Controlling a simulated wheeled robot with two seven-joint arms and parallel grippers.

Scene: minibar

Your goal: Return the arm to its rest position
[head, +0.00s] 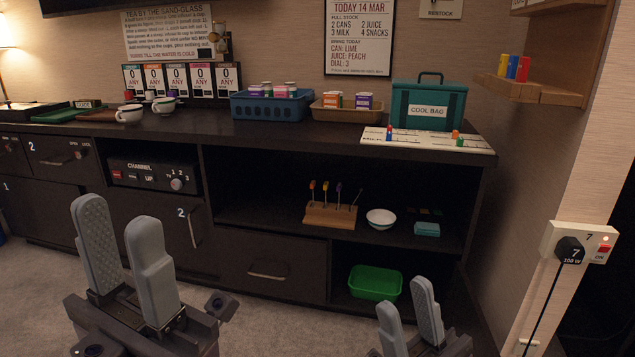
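My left gripper (117,218) is at the lower left in the head view. Its two grey fingers point up and stand apart with nothing between them. My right gripper (405,297) is at the bottom, right of centre. Its fingers are also apart and empty, and its lower part is cut off by the frame edge. Both grippers show in front of the dark cabinet (268,272), and neither appears to touch anything. Most of both arms is out of view.
A green bin (375,282) sits in the cabinet's low open shelf. Above it are a wooden holder (330,216), a white bowl (381,219) and a teal box (427,229). The countertop holds a blue basket (270,107) and a cool bag (428,104). Carpet (262,332) between the grippers is clear.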

